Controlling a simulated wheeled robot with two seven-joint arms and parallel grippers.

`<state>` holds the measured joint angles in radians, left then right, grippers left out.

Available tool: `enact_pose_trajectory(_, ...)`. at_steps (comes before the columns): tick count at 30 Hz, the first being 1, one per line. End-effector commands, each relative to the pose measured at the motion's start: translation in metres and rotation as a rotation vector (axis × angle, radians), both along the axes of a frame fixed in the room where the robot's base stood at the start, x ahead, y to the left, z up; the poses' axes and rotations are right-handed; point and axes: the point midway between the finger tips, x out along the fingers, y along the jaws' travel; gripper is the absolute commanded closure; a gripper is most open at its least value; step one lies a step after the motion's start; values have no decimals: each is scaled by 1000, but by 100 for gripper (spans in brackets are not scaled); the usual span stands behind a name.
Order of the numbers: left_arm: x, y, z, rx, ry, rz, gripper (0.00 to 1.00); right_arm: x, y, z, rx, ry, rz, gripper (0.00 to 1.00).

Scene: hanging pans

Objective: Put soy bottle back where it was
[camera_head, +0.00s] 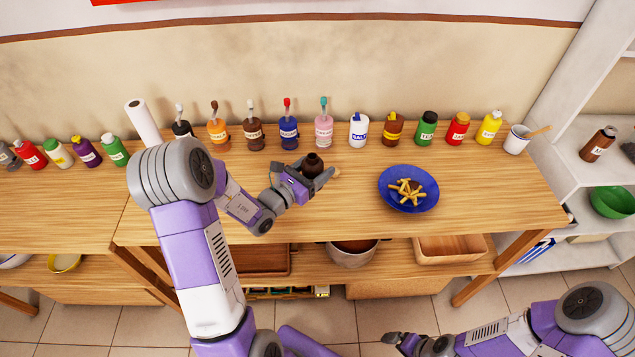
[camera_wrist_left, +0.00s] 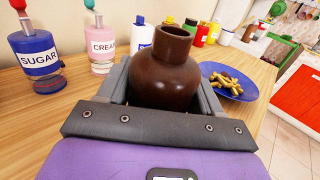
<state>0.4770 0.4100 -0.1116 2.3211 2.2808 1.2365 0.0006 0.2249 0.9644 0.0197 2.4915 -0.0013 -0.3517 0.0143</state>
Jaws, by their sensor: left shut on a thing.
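The dark brown soy bottle (camera_head: 313,164) is held between the fingers of my left gripper (camera_head: 325,172). It is upright, with its open neck on top, over the middle of the wooden table. In the left wrist view, the bottle (camera_wrist_left: 166,72) sits between both grey fingers of my left gripper (camera_wrist_left: 165,90); its lower part is hidden, so I cannot tell whether it touches the table. No label shows on it. My right gripper (camera_head: 392,339) is low at the bottom of the head view, away from the table, and its jaw opening is unclear.
A row of labelled bottles lines the back of the wooden table (camera_head: 480,205), including the sugar bottle (camera_head: 288,131), the cream bottle (camera_head: 323,130) and the salt bottle (camera_head: 358,131). A blue plate (camera_head: 394,202) with fries is right of the bottle. The table's front right is clear.

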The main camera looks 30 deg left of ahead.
Motion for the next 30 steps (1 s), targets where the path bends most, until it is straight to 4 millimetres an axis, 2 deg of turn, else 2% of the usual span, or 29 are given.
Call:
enact_pose_trajectory(1,0,0,-8,0,-1,0,69,0,0,-4,0,0,0,5)
enact_pose_trajectory(7,0,0,-22,0,-2,-1,69,0,0,-8,0,-1,0,5)
enact_pose_trajectory(12,1,0,-47,0,-1,-1,69,0,0,-17,0,-1,0,5)
enact_pose_trajectory(24,1,0,-53,1,-3,-1,69,1,0,-20,0,-1,0,5)
enact_pose_trajectory(25,0,0,-53,1,-2,-1,33,0,0,-20,0,-1,0,5)
enact_pose_trajectory(30,0,0,-52,1,-2,-1,9,1,0,-19,0,-1,0,5)
